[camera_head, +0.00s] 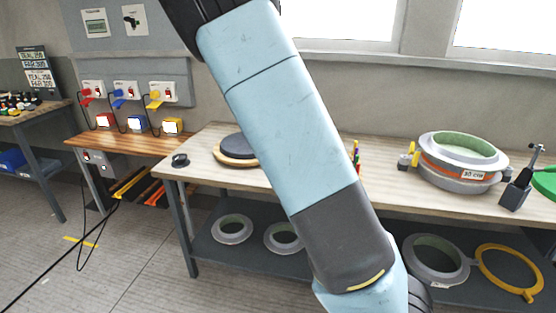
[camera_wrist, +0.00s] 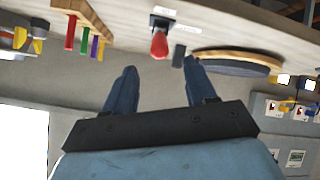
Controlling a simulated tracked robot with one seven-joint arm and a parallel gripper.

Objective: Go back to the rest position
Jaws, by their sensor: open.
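My gripper (camera_wrist: 160,70) shows in the wrist view with its two dark blue-grey fingers apart and nothing between them. That view looks upside down. The fingers stand apart from the bench (camera_wrist: 120,72) and the things on it. A red-tipped item in a black holder (camera_wrist: 160,42) shows beyond the gap between the fingertips. In the head view my light blue arm crosses the middle of the picture, and my gripper is not visible there.
The long bench (camera_head: 392,172) carries a round dark disc (camera_head: 236,148) and a grey mould with an orange band (camera_head: 460,160). White-grey rings (camera_head: 232,229) and a yellow ring (camera_head: 508,270) lie on its lower shelf. A wooden rack (camera_wrist: 88,14) holds coloured sticks. Floor at left is mostly clear, with cables.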

